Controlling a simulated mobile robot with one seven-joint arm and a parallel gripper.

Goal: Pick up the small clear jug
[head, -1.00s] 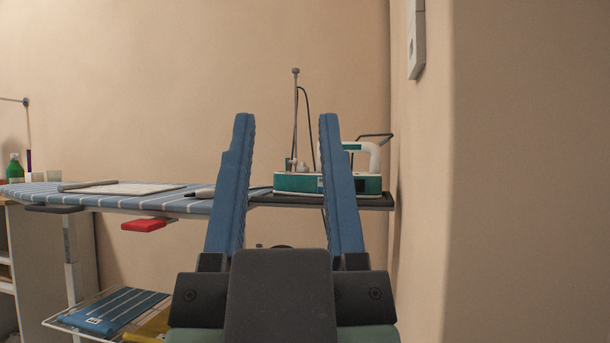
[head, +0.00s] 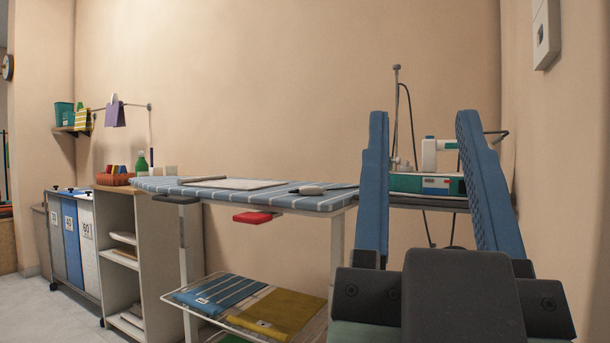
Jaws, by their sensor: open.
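I cannot clearly make out a small clear jug in the head view. Two small pale, cup-like shapes (head: 165,171) stand beside a green bottle (head: 141,162) at the far left end of the ironing board; they are too small to tell what they are. My gripper (head: 422,115) is at the right of the picture, pointing up and away, with its two blue fingers wide apart. It is open and nothing shows between the fingers except the iron station behind them. The gripper is well to the right of the pale shapes.
The striped ironing board (head: 325,202) carries a flat pale panel and a small white item (head: 308,190). A white and green iron station (head: 410,183) stands at its right end. Folded cloths (head: 270,312) lie on the rack below. Hampers (head: 70,245) and shelves are left; a wall is right.

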